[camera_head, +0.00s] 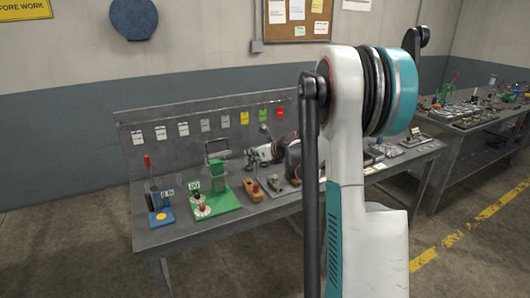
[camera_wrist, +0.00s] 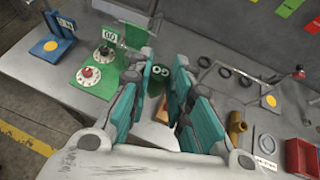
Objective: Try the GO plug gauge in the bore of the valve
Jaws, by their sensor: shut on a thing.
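My gripper (camera_wrist: 160,78) shows its teal-padded fingers in the wrist view, closed around the green GO plug gauge (camera_wrist: 158,73). The gauge's round green end with white GO letters faces the camera; the rest is hidden between the fingers. A brass-coloured fitting (camera_wrist: 237,125), which may be the valve, is on the bench right of the fingers. I cannot make out its bore. The green stand (camera_wrist: 98,77) with a GO sign is left of my gripper; it also shows in the head view (camera_head: 222,199). In the head view the gripper (camera_head: 252,157) is small above the bench and its grip is unclear.
A blue stand (camera_wrist: 48,46) with a yellow disc is at the bench's left end. Dark rings (camera_wrist: 225,72) and a red bin (camera_wrist: 300,158) lie on the right. A wooden block (camera_head: 254,191) is near the front edge. A panel with tags (camera_head: 185,128) closes the back.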

